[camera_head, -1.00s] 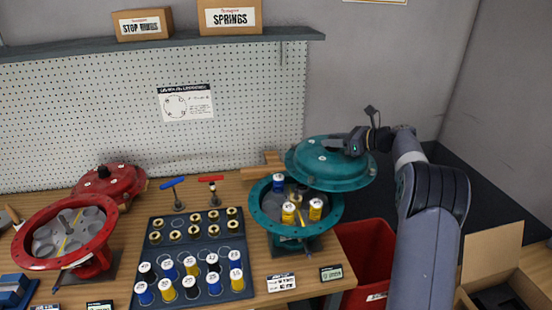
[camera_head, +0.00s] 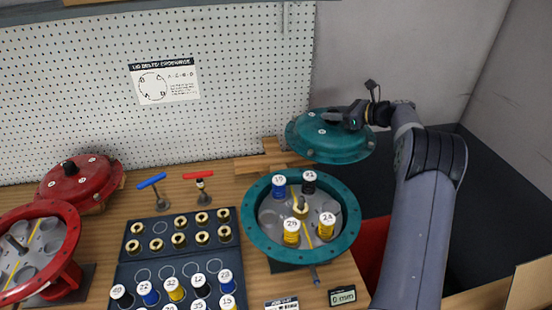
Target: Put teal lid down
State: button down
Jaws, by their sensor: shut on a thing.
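The teal lid (camera_head: 328,140) is a round dome with a flange, held in the air behind and above the teal housing. My gripper (camera_head: 336,117) is shut on the lid's top, and its fingertips are partly hidden. The open teal housing (camera_head: 345,237) stands on the bench below. Inside it are a blue spring can (camera_head: 279,186), a black one (camera_head: 309,182) and two yellow ones (camera_head: 291,233), around a central stem. A wooden stand (camera_head: 270,160) lies on the bench to the left of the lid.
The red housing (camera_head: 70,222) and red lid (camera_head: 84,180) are at left. Two T-handle tools (camera_head: 201,190) stand near a dark tray (camera_head: 180,268) of springs and brass parts. A gauge reading 0 mm (camera_head: 342,296) sits in front. A red bin (camera_head: 374,245) is right of the bench.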

notch_tip(320, 180, down, 7)
jog(key=b, duration=0.3)
jog(key=shift+w+a+f+p, duration=0.3)
jog(key=shift+a+f+p, duration=0.4)
jog(key=shift+a, duration=2.3)
jog(key=shift+w+a+f+p, duration=0.35)
jog(key=shift+a+f+p, duration=0.35)
jog(key=shift+a, duration=2.3)
jog(key=shift+w+a+f+p, duration=0.3)
jog(key=shift+a+f+p, duration=0.4)
jog(key=shift+a, duration=2.3)
jog(key=shift+r, duration=0.15)
jog(key=c, duration=1)
grip_release()
jog(key=shift+s+f, duration=0.1)
jog(key=shift+f, duration=0.15)
jog(key=shift+r, duration=0.1)
